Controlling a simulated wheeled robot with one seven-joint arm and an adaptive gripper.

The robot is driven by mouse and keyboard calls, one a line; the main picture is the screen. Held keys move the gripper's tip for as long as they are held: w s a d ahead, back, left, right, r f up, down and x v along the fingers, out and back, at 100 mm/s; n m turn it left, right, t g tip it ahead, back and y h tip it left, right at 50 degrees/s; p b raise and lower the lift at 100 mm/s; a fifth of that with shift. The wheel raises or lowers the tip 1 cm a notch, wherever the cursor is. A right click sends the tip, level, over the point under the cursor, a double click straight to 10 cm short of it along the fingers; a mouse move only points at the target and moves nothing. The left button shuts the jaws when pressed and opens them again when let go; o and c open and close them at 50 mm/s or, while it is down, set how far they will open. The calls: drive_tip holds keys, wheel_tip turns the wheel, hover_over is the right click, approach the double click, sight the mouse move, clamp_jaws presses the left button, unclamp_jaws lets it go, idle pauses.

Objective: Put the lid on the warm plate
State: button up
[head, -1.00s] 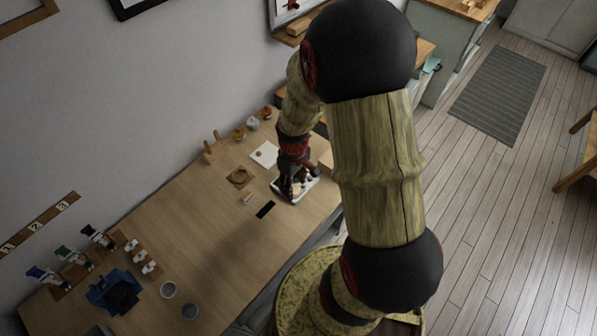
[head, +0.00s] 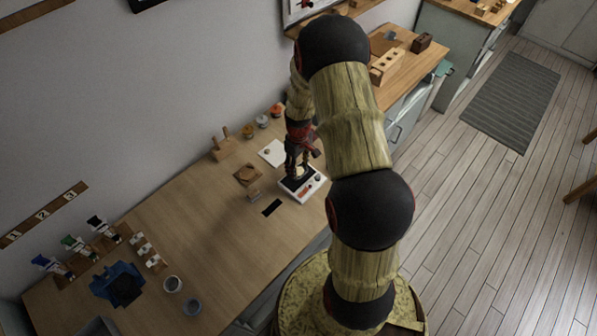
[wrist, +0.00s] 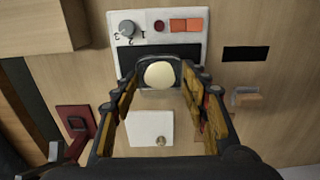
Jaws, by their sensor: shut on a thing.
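The warm plate (head: 313,187) is a white box with a black heating top, a knob, a red button and orange squares. It lies at the top middle in the wrist view (wrist: 185,52). My gripper (wrist: 159,76) is shut on a cream, rounded piece (wrist: 159,74), which looks like the lid. It sits at the near edge of the black top in the wrist view. In the head view, my gripper (head: 298,172) is over the warm plate's left part. I cannot tell whether the lid touches the plate.
A white square (wrist: 150,129) with a small metallic knob lies on the table. Several small jars (head: 262,121) stand along the wall. The table's middle is clear.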

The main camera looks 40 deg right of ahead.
sight(298, 171)
drive_tip(key=shift+f, duration=1.55)
drive_tip(key=shift+f, duration=0.2)
drive_tip(key=o, duration=0.7)
drive_tip(key=shift+o, duration=0.2)
drive_tip(key=shift+r, duration=0.15)
